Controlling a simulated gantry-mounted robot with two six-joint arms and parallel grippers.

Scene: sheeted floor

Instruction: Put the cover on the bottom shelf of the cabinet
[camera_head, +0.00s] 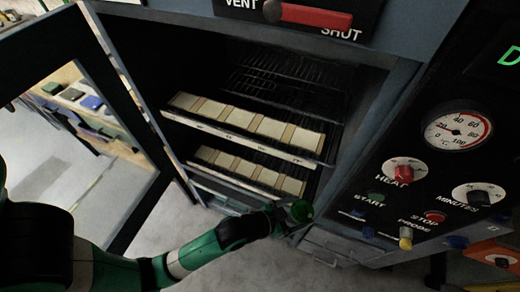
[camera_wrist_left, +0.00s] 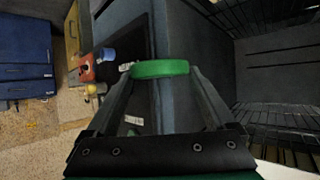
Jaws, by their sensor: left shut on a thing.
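The cover is a small green round piece (camera_head: 301,211), held at the tip of my left gripper (camera_head: 284,216). The left wrist view shows it edge-on as a green band (camera_wrist_left: 160,69) between the two fingertips, which are shut on it. The cabinet (camera_head: 375,98) stands open. Its bottom shelf (camera_head: 237,178) carries a row of pale tiles, and an upper shelf (camera_head: 240,136) carries another row. The gripper and cover are just in front of the cabinet's lower right opening, below the bottom shelf's front edge in the head view. My right gripper is in neither view.
The open glazed door (camera_head: 95,125) stands at the left of the opening. A control panel with a red-topped gauge dial (camera_head: 457,131) and several knobs is at the right. In the left wrist view, wire racks (camera_wrist_left: 275,118) are at the right and blue drawers (camera_wrist_left: 27,58) at the left.

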